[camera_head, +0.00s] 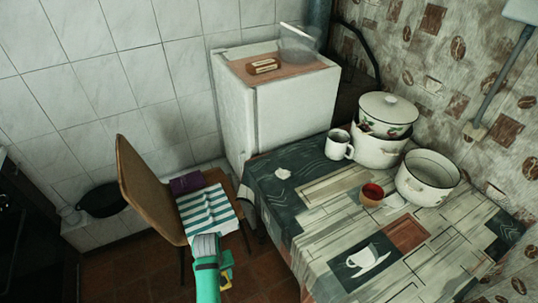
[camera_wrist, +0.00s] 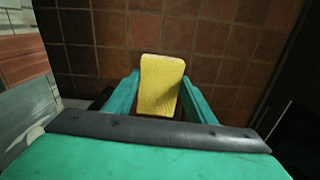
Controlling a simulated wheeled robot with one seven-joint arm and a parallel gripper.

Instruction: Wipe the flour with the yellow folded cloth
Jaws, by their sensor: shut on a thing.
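The yellow folded cloth (camera_wrist: 161,85) is between the two teal fingers of my gripper (camera_wrist: 160,104) in the wrist view, with brown floor tiles beyond it. My gripper is shut on it. In the head view my gripper (camera_head: 222,274) is at the bottom, left of the table and in front of the chair, and a small part of the yellow cloth (camera_head: 227,272) shows. A small white patch that looks like the flour (camera_head: 282,174) lies on the dark part of the table near its back left corner. The cloth is apart from it.
The table (camera_head: 310,238) has a patterned cover. A white mug (camera_head: 338,146), a red-lidded or red-filled cup (camera_head: 371,194) and enamel pots (camera_head: 428,178) stand at its back and right. A chair (camera_head: 145,190) with a striped towel (camera_head: 208,212) stands left. The table's front left is clear.

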